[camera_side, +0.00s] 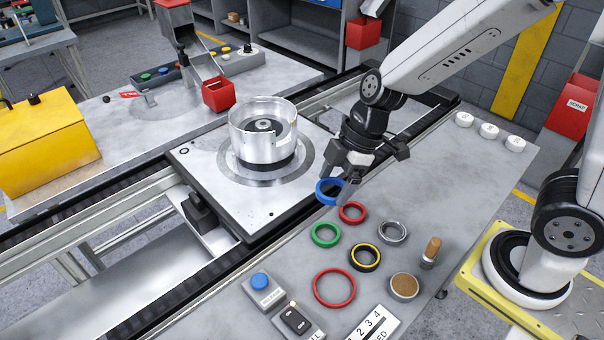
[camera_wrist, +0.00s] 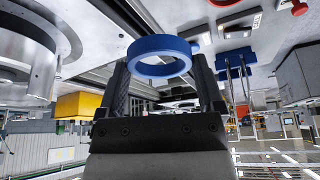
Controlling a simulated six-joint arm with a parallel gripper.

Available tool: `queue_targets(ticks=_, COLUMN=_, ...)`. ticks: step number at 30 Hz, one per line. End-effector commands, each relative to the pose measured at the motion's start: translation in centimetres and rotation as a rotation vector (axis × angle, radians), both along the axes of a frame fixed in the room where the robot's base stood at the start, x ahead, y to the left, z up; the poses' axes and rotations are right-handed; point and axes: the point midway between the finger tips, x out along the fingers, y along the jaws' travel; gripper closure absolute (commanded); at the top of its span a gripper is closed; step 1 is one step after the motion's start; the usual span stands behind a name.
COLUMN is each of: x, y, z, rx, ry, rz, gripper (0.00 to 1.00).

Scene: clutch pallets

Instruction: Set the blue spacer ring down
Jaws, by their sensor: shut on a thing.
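The blue spacer ring (camera_side: 322,195) is held in my gripper (camera_side: 339,188), whose fingers grip its opposite sides. In the side view it is near the grey table's edge beside the pallet, just behind a small red ring (camera_side: 352,219). It appears raised off the table, but the exact gap is hard to tell. In the wrist view the blue ring (camera_wrist: 160,71) sits level between the two dark fingers of my gripper (camera_wrist: 160,66). No part of the ring rests on another ring.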

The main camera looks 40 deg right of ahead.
Motion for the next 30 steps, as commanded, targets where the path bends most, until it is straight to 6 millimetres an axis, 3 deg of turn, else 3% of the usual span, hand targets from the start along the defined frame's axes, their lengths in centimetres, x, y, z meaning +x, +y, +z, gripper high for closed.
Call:
queue_targets(ticks=12, x=-5.6, y=5.5, z=0.5, rx=-0.001, ry=-0.001, rz=0.729, gripper=0.78)
queue_targets(ticks=18, x=-7.7, y=7.2, z=0.9, rx=-0.001, ry=-0.003, rz=0.988, gripper=0.78)
queue_targets(ticks=21, x=-8.5, y=7.7, z=0.8, rx=0.000, ry=0.000, rz=1.075, gripper=0.78)
queue_targets(ticks=30, x=-8.4, y=7.5, z=-2.9, rx=0.001, ry=0.002, rz=1.059, gripper=0.78)
